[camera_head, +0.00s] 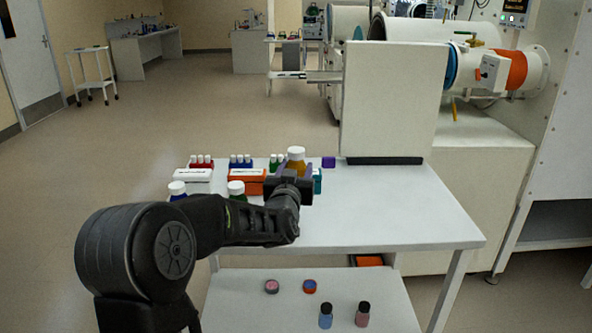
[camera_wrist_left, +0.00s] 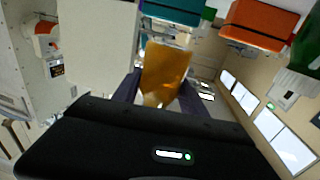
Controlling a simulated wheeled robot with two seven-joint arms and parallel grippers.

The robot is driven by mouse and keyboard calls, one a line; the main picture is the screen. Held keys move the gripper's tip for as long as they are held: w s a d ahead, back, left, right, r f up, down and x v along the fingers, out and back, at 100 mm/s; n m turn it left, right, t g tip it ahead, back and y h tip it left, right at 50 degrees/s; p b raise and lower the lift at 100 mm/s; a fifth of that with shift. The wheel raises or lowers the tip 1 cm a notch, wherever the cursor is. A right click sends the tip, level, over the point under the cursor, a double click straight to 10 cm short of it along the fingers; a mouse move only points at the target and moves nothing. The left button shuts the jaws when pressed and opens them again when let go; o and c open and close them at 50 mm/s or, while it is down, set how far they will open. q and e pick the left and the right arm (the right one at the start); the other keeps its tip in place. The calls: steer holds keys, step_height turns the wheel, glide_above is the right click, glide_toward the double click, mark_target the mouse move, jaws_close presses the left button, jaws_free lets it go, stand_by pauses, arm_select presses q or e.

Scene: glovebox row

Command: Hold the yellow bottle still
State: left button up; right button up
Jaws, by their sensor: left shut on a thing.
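The yellow bottle (camera_head: 296,166), amber with a white cap, stands upright over the far part of the white table. Its lower part is hidden behind my left gripper (camera_head: 293,173) in the head view. The left wrist view shows the bottle (camera_wrist_left: 165,70) between the two fingers of my left gripper (camera_wrist_left: 160,88), one on each side. The gripper is shut on it. I cannot tell whether the bottle's base touches the table. My right gripper is in neither view.
An orange box (camera_head: 247,175) and a white box (camera_head: 193,175) lie close by. A tall white panel (camera_head: 393,100) rises behind. The table's right part (camera_head: 400,205) is clear.

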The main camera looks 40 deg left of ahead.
arm_select(q)
jaws_close()
stand_by(0.4)
steer(key=shift+r, duration=0.25)
steer(key=shift+s+d+r, duration=0.2)
steer(key=shift+d+r, duration=0.1)
steer(key=shift+r, duration=0.4)
steer(key=shift+d+f, duration=0.25)
steer(key=shift+d, duration=0.65)
steer(key=s+d+f+m+t+h+p, duration=0.1)
steer(key=d+f, duration=0.5)
steer(key=d, duration=0.7)
steer(key=s+d+f+m+t+h+p, duration=0.1)
steer(key=d+f+m+h+p, duration=0.3)
steer(key=d, duration=0.9)
step_height(320, 180, down, 3)
steer(key=h+p, duration=0.2)
steer(key=h, duration=0.1)
steer(key=shift+s+d+f, duration=0.15)
steer(key=shift+s+d, duration=0.15)
steer(key=shift+d, duration=0.05)
